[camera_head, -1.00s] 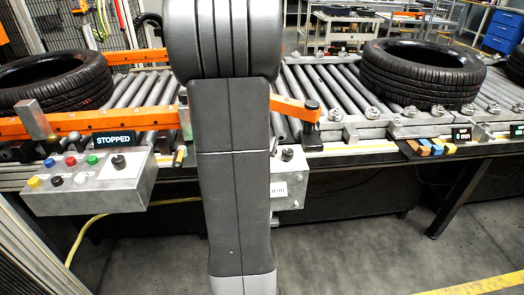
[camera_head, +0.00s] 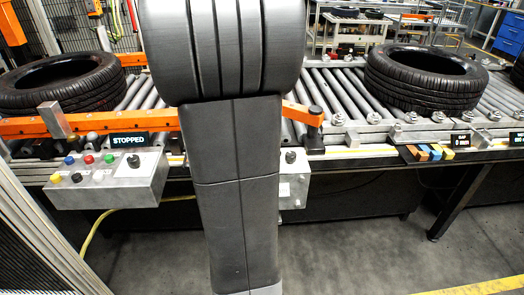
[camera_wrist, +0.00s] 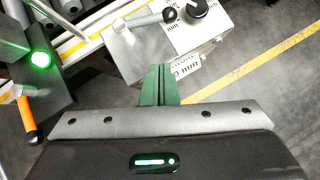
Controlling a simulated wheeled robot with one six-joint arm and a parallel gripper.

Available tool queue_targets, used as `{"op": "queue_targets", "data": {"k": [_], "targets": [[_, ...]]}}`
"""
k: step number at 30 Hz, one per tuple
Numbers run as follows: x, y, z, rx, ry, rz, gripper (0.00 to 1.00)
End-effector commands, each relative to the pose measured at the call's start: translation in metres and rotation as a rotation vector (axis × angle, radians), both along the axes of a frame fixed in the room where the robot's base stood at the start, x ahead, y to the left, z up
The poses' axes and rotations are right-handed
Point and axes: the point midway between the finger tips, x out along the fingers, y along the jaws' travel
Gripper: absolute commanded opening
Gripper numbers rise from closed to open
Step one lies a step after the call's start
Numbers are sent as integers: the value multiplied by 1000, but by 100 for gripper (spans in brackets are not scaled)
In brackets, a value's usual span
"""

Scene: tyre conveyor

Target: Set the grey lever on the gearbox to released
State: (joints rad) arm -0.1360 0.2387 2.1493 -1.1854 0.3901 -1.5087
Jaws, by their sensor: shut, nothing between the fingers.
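The grey lever (camera_wrist: 143,21) lies across the grey gearbox (camera_wrist: 180,38) at the top of the wrist view. My gripper (camera_wrist: 160,68) has green fingers, shut and empty. In the picture their tips are just below the lever, over the box's lower edge; I cannot tell whether they touch. In the head view my arm hides the lever and most of the gearbox (camera_head: 295,188).
An orange-handled lever (camera_wrist: 28,115) and a lit green lamp (camera_wrist: 40,59) are at the left of the wrist view. The head view shows a button box (camera_head: 110,182), a STOPPED sign (camera_head: 128,139), a roller conveyor (camera_head: 340,95) and tyres (camera_head: 425,80). The floor in front is open.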

Motion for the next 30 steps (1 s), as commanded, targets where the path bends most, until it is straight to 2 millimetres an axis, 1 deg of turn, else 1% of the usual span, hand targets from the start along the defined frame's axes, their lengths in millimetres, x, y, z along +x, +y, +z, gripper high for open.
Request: {"op": "queue_targets", "data": {"k": [1,6,21,26,30], "targets": [[-4,3,10,0,-1,2,0],[-13,6,18,1,0,1,0],[-14,6,18,0,1,0,0],[-10,4,10,0,2,-2,0],[2,-2,-8,0,3,-3,0]]}}
